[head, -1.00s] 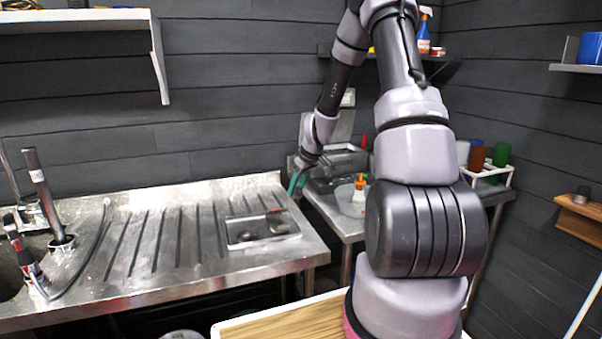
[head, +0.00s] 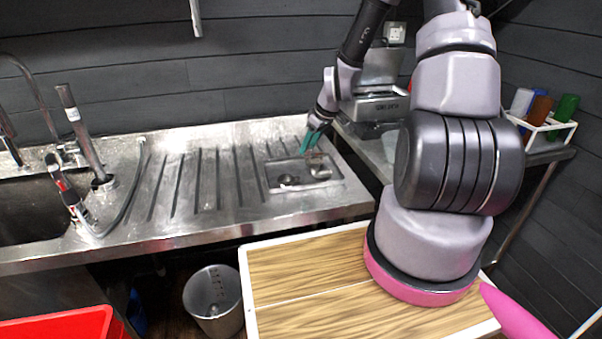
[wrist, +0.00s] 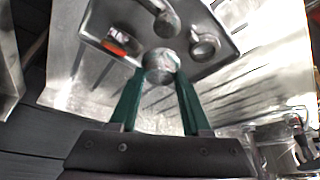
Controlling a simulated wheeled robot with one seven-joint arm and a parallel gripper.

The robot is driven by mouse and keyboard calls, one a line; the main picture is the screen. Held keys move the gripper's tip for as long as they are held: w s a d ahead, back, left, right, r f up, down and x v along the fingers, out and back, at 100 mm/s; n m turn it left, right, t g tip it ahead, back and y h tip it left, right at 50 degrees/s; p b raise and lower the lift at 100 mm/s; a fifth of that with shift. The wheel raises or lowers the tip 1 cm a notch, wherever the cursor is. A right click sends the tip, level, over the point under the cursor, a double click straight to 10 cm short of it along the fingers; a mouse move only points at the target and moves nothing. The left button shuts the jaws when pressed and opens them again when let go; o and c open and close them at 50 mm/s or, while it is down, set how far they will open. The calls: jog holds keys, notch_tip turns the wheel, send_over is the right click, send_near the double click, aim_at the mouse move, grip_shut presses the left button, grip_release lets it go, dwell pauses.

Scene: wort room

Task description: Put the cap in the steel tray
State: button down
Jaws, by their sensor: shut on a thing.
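The steel tray (head: 268,180) is a shallow rectangular tray on the ribbed drainboard of the sink, near its right end. My gripper (head: 309,150), with green fingers, points down over the tray's back part. In the wrist view, my gripper (wrist: 160,80) is shut on a round grey metal cap (wrist: 160,66) held between the fingertips. The tray (wrist: 222,62) lies behind the cap in that view. The fingertips hide part of the tray, and I cannot tell whether the cap touches its floor.
In the tray are a red-and-black piece (wrist: 118,40), a metal ring-shaped fitting (wrist: 204,46) and a rod-like metal part (wrist: 165,20). A sink with a tap and hose (head: 130,190) is at left. A wooden-topped table (head: 300,270) and a metal bucket (head: 213,298) stand in front.

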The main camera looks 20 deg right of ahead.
aim_at(299, 173)
jog(key=n, duration=0.1)
jog(key=a+n, duration=0.1)
jog(key=shift+w+r+n+g+y, duration=0.2)
jog(key=shift+w+n+g+y, duration=0.1)
jog(key=shift+w+g+y, duration=0.1)
jog(key=shift+w+a+r+n+g, duration=0.1)
jog(key=shift+n+g, duration=0.05)
jog(key=shift+n, duration=0.35)
jog(key=shift+w+r+n+g, duration=0.1)
jog(key=shift+n+g, duration=0.05)
jog(key=shift+n, duration=0.35)
jog(key=n, duration=0.1)
jog(key=r+n+g+y, duration=0.1)
jog(key=n, duration=0.1)
jog(key=shift+w, duration=0.25)
jog(key=shift+f, duration=0.1)
jog(key=shift+n, duration=0.4)
notch_tip(299, 173, down, 10)
jog(key=shift+r, duration=0.2)
jog(key=shift+g, duration=0.3)
jog(key=c, duration=0.6)
grip_release()
jog(key=shift+c, duration=0.2)
